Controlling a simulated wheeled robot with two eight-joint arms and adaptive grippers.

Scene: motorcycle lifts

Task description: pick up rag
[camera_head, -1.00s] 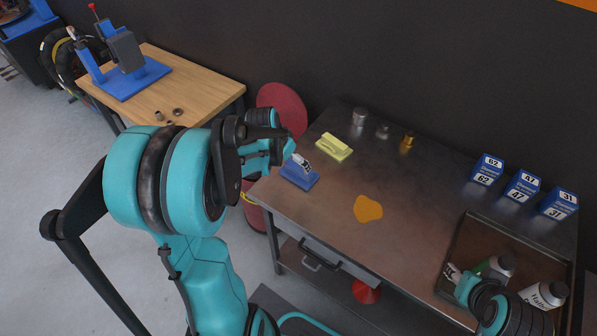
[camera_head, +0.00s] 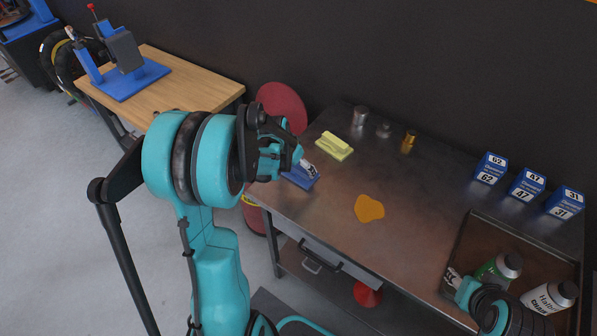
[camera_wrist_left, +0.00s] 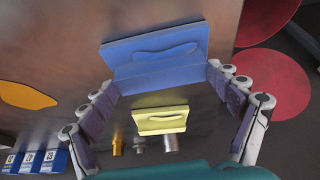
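A blue block (camera_head: 303,179) with a raised grip lies at the table's left end. A pale yellow block (camera_head: 334,146) of similar shape lies behind it. A flat orange-yellow patch (camera_head: 369,208) lies mid-table; I cannot tell whether it is cloth or a spill. No thing is plainly a rag. My left gripper (camera_head: 289,158) is above the blue block and partly hides it. In the left wrist view its fingers (camera_wrist_left: 163,84) are spread, with the blue block (camera_wrist_left: 156,61) between and beyond the tips, not visibly gripped. My right gripper (camera_head: 462,284) is over the tray, mostly hidden by its own wrist.
A dark tray (camera_head: 455,251) at the right holds bottles, including a green-labelled one (camera_head: 498,268) and a white one (camera_head: 550,296). Blue numbered boxes (camera_head: 526,185) and small metal parts (camera_head: 408,141) stand along the back. A red disc (camera_head: 281,105) stands left of the table. Mid-table is mostly clear.

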